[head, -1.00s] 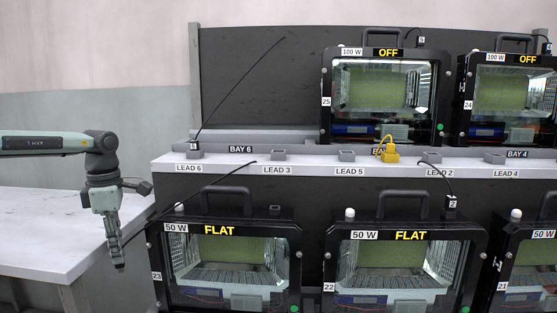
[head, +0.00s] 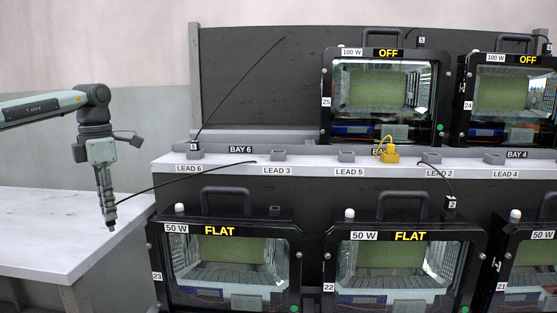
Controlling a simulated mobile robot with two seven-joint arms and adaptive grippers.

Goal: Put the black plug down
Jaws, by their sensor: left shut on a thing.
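My left gripper (head: 109,215) comes down from the left arm and hangs in front of the grey side table. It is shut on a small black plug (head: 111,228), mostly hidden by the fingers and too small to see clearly. A thin black lead runs from the plug up to the right, ending over the white shelf near LEAD 6 and LEAD 3. From this view I cannot tell whether the plug touches the tabletop. My right gripper is not in view.
The side table (head: 50,225) is bare. A FLAT floodlight housing (head: 226,262) stands right of the gripper, more beside and above.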

